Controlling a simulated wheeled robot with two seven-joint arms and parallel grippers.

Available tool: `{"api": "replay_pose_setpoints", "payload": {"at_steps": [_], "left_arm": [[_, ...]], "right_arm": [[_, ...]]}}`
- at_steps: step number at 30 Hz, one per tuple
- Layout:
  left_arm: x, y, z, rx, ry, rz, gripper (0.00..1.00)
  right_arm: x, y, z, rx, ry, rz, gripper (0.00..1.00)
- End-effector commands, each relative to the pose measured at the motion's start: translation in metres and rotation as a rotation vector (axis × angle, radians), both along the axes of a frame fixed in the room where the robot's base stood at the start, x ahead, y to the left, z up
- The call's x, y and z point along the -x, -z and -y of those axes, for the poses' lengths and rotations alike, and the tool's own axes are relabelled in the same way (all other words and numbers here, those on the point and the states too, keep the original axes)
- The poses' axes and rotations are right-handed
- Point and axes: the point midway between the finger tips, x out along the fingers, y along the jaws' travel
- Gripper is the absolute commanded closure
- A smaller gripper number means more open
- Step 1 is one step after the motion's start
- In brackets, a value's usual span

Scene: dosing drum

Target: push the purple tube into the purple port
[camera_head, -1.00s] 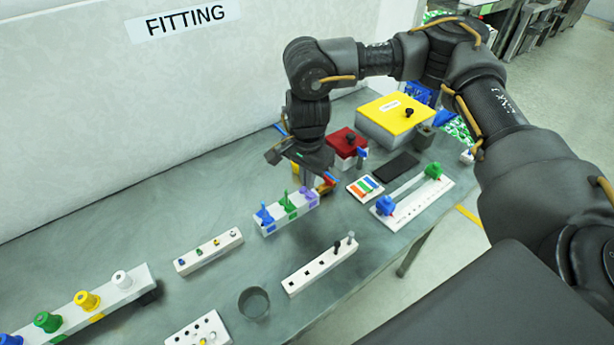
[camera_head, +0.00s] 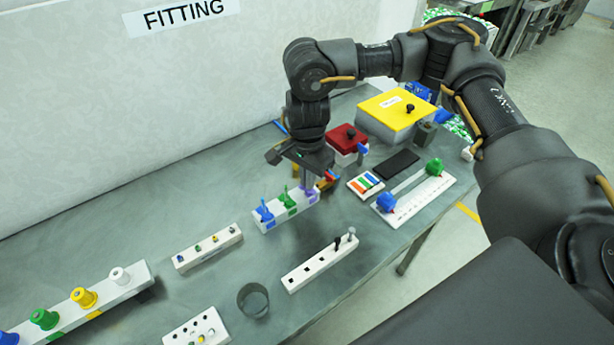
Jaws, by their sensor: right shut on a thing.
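A white block (camera_head: 268,225) stands mid-table with a blue piece (camera_head: 264,212), a green piece (camera_head: 288,199) and a purple part (camera_head: 309,191) in a row. The purple part is at the block's right end, where the purple tube and purple port are too small and covered to tell apart. My right gripper (camera_head: 311,180) points down over this end and is shut on the purple tube, largely hidden by the fingers. How deep the tube sits cannot be told. My left gripper is not in view.
A red box (camera_head: 342,137) and a yellow-lidded box (camera_head: 397,112) stand behind. A colour card (camera_head: 366,185) and a white rail (camera_head: 430,190) lie to the right. A white strip with pegs (camera_head: 300,276) and a grey cup (camera_head: 253,300) are in front.

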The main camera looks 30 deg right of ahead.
Motion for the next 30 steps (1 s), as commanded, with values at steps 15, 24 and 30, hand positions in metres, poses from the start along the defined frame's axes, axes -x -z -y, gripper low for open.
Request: {"api": "replay_pose_setpoints", "payload": {"at_steps": [15, 24, 30], "left_arm": [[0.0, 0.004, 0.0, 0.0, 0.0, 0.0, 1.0], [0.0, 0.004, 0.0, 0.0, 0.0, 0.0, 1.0], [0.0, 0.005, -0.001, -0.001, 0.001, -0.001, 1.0]], "right_arm": [[0.0, 0.006, 0.0, 0.0, 0.0, -0.001, 0.79], [0.0, 0.006, 0.0, 0.0, 0.0, 0.0, 0.69], [-0.001, -0.013, 0.0, 0.0, -0.001, 0.005, 0.69]]}}
